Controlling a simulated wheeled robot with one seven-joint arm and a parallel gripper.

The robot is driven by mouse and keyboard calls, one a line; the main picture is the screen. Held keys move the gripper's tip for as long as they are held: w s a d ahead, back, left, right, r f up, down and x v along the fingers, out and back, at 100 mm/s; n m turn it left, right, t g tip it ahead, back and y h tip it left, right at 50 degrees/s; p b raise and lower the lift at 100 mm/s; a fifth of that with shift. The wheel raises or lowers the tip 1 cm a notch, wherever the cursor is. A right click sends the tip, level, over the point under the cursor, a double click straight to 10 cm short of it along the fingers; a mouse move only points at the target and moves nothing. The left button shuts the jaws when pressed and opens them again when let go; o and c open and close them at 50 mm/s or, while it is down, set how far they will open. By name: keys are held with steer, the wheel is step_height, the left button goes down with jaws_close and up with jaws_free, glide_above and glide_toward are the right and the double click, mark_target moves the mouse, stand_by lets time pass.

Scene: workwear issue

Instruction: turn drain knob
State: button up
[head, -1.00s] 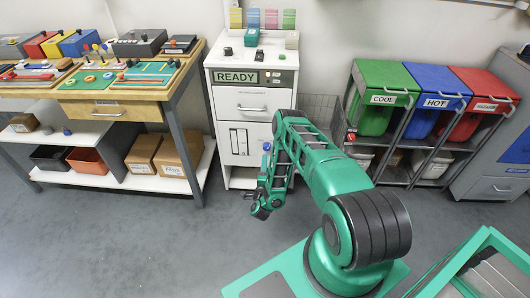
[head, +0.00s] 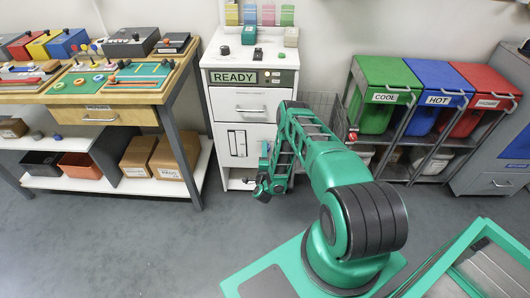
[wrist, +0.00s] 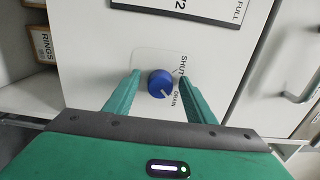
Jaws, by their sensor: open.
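The drain knob (wrist: 160,83) is a round blue knob on the white cabinet front (wrist: 95,50), seen in the wrist view. A pale line on its face points to the lower right. The words SHUT and DRAIN are printed beside it on its right. My gripper (wrist: 156,74) is open, with one green finger on each side of the knob. Gaps show between the knob and both fingers, and I cannot tell the depth. In the head view my gripper (head: 264,186) is at the lower front of the READY cabinet (head: 222,106), and I cannot make out the knob there.
A workbench (head: 140,98) with boxes and tools stands left of the cabinet. Green, blue and red bins (head: 440,82) stand in a rack on the right. A wire basket (head: 322,110) is beside the cabinet. The grey floor (head: 150,240) in front is clear.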

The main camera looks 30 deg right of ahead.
steer(key=shift+d, duration=0.15)
steer(key=shift+d, duration=0.15)
steer(key=c, duration=1)
steer(key=shift+s, duration=0.1)
steer(key=shift+c, duration=0.2)
steer(key=shift+d, duration=0.1)
steer(key=shift+n, duration=8.9)
